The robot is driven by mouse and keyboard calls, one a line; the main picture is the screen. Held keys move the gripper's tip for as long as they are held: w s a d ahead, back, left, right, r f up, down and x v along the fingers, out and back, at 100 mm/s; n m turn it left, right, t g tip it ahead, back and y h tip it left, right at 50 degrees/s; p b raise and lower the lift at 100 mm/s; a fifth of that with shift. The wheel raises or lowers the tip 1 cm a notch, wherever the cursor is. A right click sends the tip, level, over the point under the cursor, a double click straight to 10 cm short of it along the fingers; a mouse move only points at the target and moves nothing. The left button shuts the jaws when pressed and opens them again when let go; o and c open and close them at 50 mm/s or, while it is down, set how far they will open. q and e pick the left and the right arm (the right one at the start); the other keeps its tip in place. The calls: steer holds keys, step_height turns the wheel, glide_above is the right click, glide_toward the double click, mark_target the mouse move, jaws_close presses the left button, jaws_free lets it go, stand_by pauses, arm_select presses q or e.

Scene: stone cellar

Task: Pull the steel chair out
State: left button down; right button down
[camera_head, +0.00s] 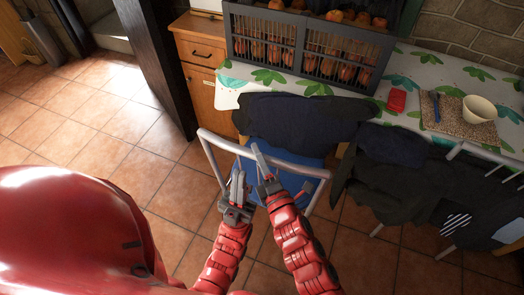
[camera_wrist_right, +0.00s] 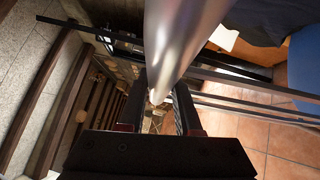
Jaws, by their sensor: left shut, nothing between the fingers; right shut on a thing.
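The steel chair (camera_head: 303,170) stands at the table, with a curved grey tube as its top back rail and a blue seat partly hidden by dark cloth. My right gripper (camera_head: 259,158) is shut on the back rail near its middle. In the right wrist view the steel tube (camera_wrist_right: 178,45) runs between the fingers of the right gripper (camera_wrist_right: 160,108). My left gripper (camera_head: 238,183) is shut and empty, just left of the right one and below the rail. I cannot tell whether it touches the chair.
The table (camera_head: 231,83) has a leaf-patterned cloth, crates (camera_head: 306,47), a red item (camera_head: 397,100) and a bowl (camera_head: 479,109). Dark clothing (camera_head: 300,117) hangs at its edge. A second chair (camera_head: 469,150) stands at right. A wooden cabinet (camera_head: 201,87) and dark post (camera_head: 160,60) are at left. Tiled floor lies open left.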

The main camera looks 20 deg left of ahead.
steer(key=shift+s+f, duration=0.1)
steer(key=shift+s, duration=0.35)
steer(key=c, duration=0.6)
jaws_free()
steer(key=b+v, duration=0.2)
steer(key=v, duration=1.5)
steer(key=shift+s, duration=0.15)
steer(key=shift+d, duration=0.1)
